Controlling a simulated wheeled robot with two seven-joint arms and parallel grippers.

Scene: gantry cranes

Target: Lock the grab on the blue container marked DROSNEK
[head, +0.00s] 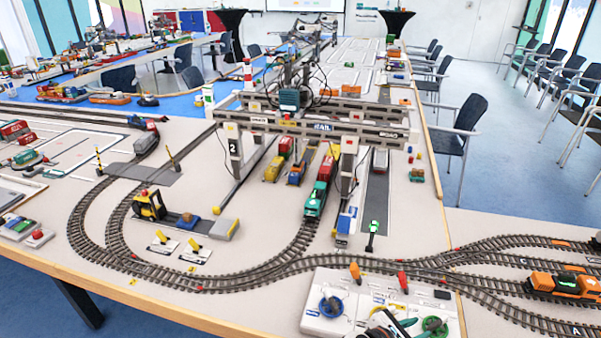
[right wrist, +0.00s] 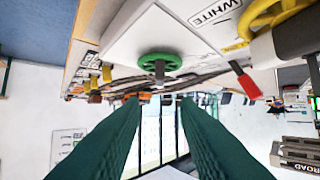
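The gantry crane (head: 320,125) stands over the track on the table, with a dark green trolley part (head: 289,99) on its beams. I cannot read DROSNEK on any container. A small blue load (head: 189,218) sits by the yellow forklift, and a blue wagon (head: 297,172) stands under the crane. The grab's state is too small to tell. The white control panel (head: 378,297) has a blue wheel (head: 331,306), a green wheel (head: 435,325), an orange lever (head: 355,271) and a red lever (head: 402,281). My right gripper (right wrist: 159,100) is open and empty near the panel. My left gripper is out of view.
Curved tracks (head: 245,270) run behind the panel. An orange locomotive (head: 565,284) stands on the right tracks. A yellow forklift (head: 148,205) stands left of the crane. In the wrist view a yellow wheel (right wrist: 268,16) and red lever (right wrist: 245,82) are close to the fingers.

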